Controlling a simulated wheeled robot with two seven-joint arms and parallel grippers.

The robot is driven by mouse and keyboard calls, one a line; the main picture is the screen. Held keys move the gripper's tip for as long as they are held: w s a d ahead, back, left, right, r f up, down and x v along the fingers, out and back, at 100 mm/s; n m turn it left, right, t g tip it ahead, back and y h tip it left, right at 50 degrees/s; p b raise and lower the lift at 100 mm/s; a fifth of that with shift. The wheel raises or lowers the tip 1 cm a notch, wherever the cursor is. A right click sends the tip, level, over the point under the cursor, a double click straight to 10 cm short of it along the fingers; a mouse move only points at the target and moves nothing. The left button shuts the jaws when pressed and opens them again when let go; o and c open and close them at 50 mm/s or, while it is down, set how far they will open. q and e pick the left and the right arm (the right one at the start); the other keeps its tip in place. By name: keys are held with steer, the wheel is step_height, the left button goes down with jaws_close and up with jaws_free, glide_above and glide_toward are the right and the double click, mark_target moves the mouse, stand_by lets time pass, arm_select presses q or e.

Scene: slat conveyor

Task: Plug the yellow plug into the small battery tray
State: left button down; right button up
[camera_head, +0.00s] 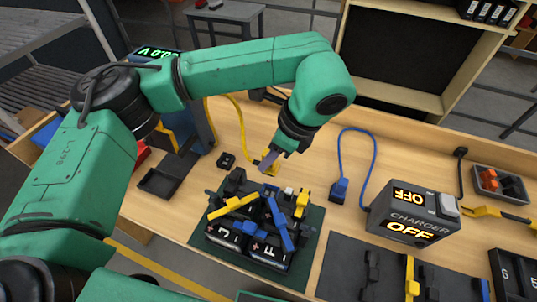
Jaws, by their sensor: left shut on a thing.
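My left gripper (272,158) is shut on the yellow plug (268,167), above the wooden bench and just behind the battery tray. A yellow cable (242,120) runs up from the plug toward the back left. The black battery tray (213,208) sits on a dark green mat and holds dark batteries (270,252) with white markings. A yellow bar (233,206) and a blue bar (280,224) lie across the batteries. The plug looks apart from the tray; its front end is partly hidden by the gripper. My right gripper is not in view.
The grey charger (414,212) reads OFF at the right. Its blue cable (372,150) ends in a blue plug (339,190) standing on the bench. A small black block (226,160) is left of the gripper.

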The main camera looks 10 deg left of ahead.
arm_select(q)
step_height(320, 180, down, 8)
steer(key=b, duration=0.7)
steer(key=shift+d+f, duration=0.1)
steer(key=shift+f, duration=0.05)
steer(key=shift+f+b, duration=0.1)
steer(key=shift+b, duration=0.2)
steer(key=shift+f+b, duration=0.3)
steer(key=shift+f, duration=0.05)
steer(key=shift+f+b, duration=0.6)
steer(key=shift+b, duration=0.05)
steer(key=c, duration=0.6)
jaws_free()
steer(key=v, duration=1.4)
steer(key=shift+r, duration=0.25)
